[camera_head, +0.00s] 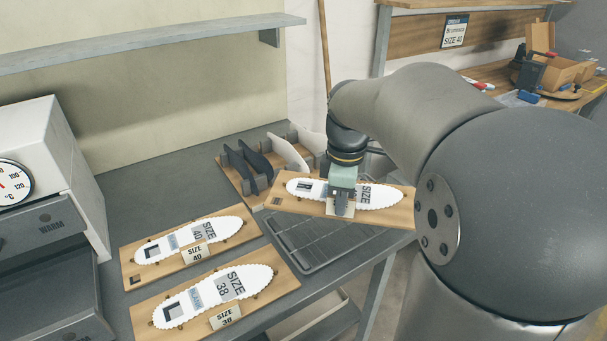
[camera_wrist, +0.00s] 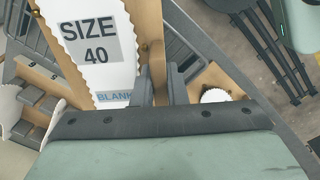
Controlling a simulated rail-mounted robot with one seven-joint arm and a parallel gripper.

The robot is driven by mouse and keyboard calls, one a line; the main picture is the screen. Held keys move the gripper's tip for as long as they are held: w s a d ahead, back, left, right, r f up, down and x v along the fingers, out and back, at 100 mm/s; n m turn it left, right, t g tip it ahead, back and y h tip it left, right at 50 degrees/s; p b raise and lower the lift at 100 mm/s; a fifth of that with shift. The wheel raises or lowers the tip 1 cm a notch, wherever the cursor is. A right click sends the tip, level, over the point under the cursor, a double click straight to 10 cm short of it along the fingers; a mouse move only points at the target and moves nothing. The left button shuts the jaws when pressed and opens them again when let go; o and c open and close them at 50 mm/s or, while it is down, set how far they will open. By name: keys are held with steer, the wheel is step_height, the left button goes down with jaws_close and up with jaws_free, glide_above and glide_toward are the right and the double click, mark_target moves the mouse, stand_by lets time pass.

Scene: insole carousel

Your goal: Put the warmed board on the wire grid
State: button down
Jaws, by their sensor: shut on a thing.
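My gripper (camera_head: 341,207) is shut on a wooden board (camera_head: 290,203) that carries a white scalloped insole blank (camera_head: 385,197). In the wrist view, the blank reads "SIZE 40" and "BLANK" (camera_wrist: 95,50), and my gripper (camera_wrist: 161,84) grips the board near its middle. The board looks roughly level above the dark wire grid (camera_head: 318,246), covering its back part. Grid bars also show beside the board in the wrist view (camera_wrist: 35,42). I cannot tell how large the gap between board and grid is.
Two more boards with white insoles lie on the bench, tagged SIZE 40 (camera_head: 194,251) and SIZE 38 (camera_head: 225,318). A rack with upright dark and pale pieces (camera_head: 258,163) stands just behind the grid. A warmer with a dial (camera_head: 45,215) stands left. The bench edge runs close right of the grid.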

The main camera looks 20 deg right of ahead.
steer(key=w+f, duration=0.1)
steer(key=w+d+f, duration=0.1)
steer(key=f, duration=0.1)
steer(key=w+f, duration=0.1)
steer(key=f, duration=0.1)
steer(key=shift+w+d, duration=0.25)
steer(key=shift+w+f, duration=0.15)
steer(key=shift+f, duration=1.6)
steer(key=c, duration=1.5)
jaws_free()
steer(key=shift+o, duration=0.2)
step_height(320, 180, up, 12)
steer(key=shift+r+p, duration=0.15)
steer(key=shift+p, duration=0.15)
